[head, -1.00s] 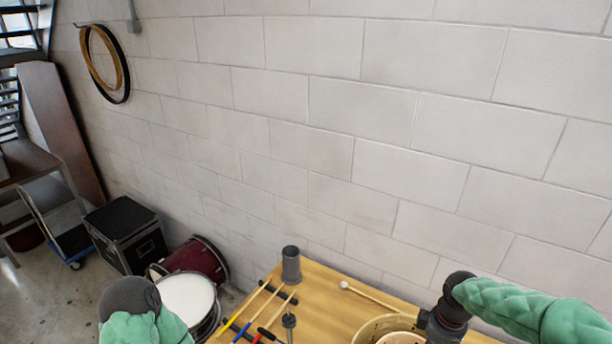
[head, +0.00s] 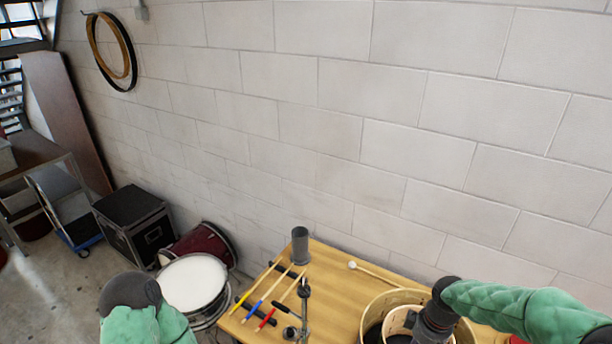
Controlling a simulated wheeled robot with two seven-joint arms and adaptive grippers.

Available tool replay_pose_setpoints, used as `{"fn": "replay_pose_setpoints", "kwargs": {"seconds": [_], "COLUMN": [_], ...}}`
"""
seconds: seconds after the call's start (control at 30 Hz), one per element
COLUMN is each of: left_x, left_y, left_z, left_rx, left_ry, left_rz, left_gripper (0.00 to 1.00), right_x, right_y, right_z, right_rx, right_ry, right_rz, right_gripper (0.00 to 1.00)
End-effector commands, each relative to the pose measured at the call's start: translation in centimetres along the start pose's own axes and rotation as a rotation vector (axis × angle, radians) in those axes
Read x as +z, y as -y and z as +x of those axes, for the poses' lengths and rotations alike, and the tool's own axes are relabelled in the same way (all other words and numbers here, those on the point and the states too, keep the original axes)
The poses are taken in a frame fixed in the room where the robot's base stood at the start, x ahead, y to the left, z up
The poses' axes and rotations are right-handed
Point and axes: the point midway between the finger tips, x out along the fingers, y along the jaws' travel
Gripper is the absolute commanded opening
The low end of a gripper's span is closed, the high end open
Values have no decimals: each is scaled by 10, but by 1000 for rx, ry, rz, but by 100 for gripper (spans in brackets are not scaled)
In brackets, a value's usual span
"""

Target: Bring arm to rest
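My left arm shows at the lower left only as a green padded link with a dark grey rounded joint; its gripper is out of view. My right arm comes in from the right in green padding, and its dark lower part goes down in front of round wooden drum shells (head: 377,306) on the bench (head: 335,265). The fingers of my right gripper are out of view, below the picture's edge or hidden. Neither gripper's state shows.
Sticks with coloured grips (head: 262,295), a grey cup (head: 300,246), a mallet (head: 375,271) and a black-knobbed metal rod (head: 304,300) are on the bench. A white-headed drum (head: 193,283), a red drum (head: 207,243) and a black case (head: 136,225) stand left. A block wall closes the back.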

Motion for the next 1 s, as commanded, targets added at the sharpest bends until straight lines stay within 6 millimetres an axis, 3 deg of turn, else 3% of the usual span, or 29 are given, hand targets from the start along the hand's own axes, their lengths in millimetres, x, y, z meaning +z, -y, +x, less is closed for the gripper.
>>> {"fn": "replay_pose_setpoints", "kwargs": {"seconds": [0.03,0.27,0.63,1.0], "left_x": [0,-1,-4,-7], "left_y": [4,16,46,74], "left_z": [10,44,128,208], "left_rx": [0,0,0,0], "left_ry": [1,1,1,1], "left_rz": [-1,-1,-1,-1], "left_gripper": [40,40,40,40], "right_x": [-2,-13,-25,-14], "right_y": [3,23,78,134], "right_z": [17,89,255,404], "right_rx": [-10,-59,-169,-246], "right_ry": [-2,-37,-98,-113], "right_rz": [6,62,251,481], "right_gripper": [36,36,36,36]}}
